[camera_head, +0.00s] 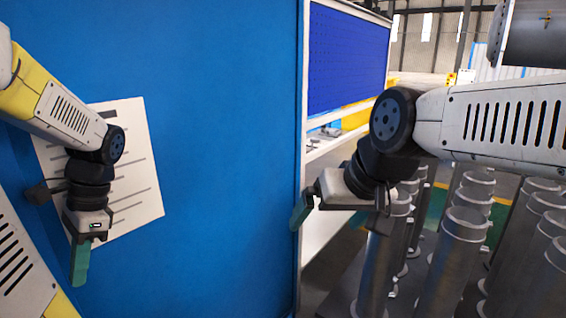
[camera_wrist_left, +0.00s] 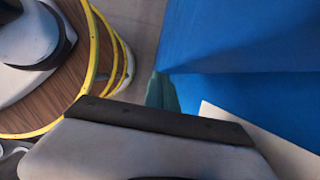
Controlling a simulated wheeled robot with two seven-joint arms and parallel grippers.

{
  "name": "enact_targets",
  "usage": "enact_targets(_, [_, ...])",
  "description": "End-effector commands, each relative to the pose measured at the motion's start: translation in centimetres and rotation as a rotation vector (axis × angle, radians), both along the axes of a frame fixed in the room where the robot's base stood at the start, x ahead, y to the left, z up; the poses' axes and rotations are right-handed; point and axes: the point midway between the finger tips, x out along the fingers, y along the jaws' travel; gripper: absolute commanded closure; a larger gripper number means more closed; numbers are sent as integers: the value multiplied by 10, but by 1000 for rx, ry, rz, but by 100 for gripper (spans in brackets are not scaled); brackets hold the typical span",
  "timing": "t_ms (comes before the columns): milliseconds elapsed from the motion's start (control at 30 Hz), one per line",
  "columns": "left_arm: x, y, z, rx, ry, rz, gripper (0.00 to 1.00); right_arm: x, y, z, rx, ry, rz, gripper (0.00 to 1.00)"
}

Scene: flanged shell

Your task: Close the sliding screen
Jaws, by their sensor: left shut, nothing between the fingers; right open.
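A large blue panel (camera_head: 220,150), which I take as the sliding screen, fills the left and middle of the head view. Its upright right edge is near the picture's middle. The panel also shows in the left wrist view (camera_wrist_left: 240,35). My left gripper (camera_head: 80,268) is shut and empty, pointing down in front of the panel's left part. Its green fingertips show in the left wrist view (camera_wrist_left: 160,92), close to a blue edge; I cannot tell whether they touch it. My right gripper (camera_head: 330,212) is open and empty, with one green finger by the panel's right edge; contact is unclear.
A white sheet with grey lines (camera_head: 140,160) is on the panel behind my left gripper. Right of the panel stand a white frame with a dark blue board (camera_head: 346,60) and a pale shelf. Several grey metal flanged tubes (camera_head: 462,240) stand below my right arm.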

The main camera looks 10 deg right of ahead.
Motion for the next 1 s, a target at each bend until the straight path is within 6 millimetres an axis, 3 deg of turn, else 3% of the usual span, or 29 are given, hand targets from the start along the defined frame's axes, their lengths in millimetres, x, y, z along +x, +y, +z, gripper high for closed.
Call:
enact_targets(100, [-22, 21, 0, 0, 1, 6, 100, 0, 0, 0, 0, 0, 0, 0])
enact_targets(333, [-44, 44, 0, -1, -1, 3, 100, 0, 0, 0, 0, 0, 0, 0])
enact_targets(1000, [-52, 52, 0, 2, 8, 6, 100, 0, 0, 0, 0, 0, 0, 0])
